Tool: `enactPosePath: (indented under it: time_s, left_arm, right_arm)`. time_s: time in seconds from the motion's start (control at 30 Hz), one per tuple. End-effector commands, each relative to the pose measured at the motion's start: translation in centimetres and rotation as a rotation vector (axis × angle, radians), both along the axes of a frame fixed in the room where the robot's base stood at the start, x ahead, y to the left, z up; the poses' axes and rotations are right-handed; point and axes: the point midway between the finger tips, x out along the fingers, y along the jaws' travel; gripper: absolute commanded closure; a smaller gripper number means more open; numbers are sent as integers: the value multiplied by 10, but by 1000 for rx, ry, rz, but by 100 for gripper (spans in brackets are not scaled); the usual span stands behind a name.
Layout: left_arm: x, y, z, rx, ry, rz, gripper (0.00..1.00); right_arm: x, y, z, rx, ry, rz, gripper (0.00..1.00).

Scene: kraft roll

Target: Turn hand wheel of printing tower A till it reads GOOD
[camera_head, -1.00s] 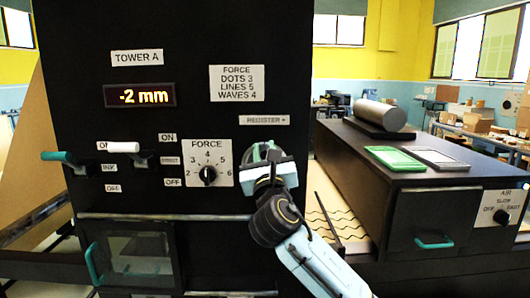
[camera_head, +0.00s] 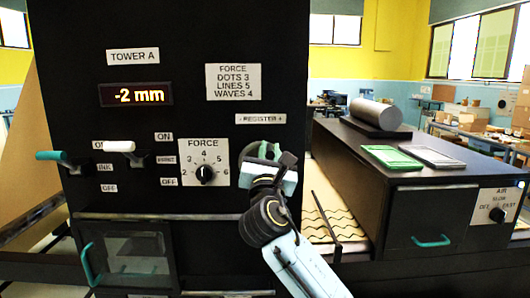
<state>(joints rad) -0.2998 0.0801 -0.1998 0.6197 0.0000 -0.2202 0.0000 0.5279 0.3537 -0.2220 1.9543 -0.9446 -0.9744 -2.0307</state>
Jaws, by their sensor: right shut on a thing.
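Printing tower A is the black cabinet (camera_head: 190,40) with a "TOWER A" label (camera_head: 133,57). Its display (camera_head: 136,94) reads -2 mm in orange. The hand wheel (camera_head: 249,153) is on the panel's right, below the "- REGISTER +" label (camera_head: 260,118). My right gripper (camera_head: 270,160) is shut on the hand wheel and hides much of it, with my arm coming up from the lower right. My left gripper is not in view.
A FORCE dial (camera_head: 205,174) sits just left of the wheel. Two levers, one with a white grip (camera_head: 119,146) and one teal (camera_head: 52,155), stick out farther left. A black bench (camera_head: 400,190) with a metal roller (camera_head: 376,113) stands right.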

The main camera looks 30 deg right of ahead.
Motion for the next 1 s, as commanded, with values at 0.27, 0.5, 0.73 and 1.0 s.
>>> enactPosePath:
  time_s: [0.27,0.5,0.73,1.0]
  left_arm:
    - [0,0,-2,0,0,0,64]
    - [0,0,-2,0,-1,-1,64]
    - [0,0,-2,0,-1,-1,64]
    - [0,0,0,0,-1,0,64]
  right_arm:
    - [-5,-7,-8,230,-135,1,100]
    - [-9,-14,-15,423,-255,0,100]
    - [-11,-18,-22,595,-359,0,100]
    - [-13,-20,-29,744,-452,0,100]
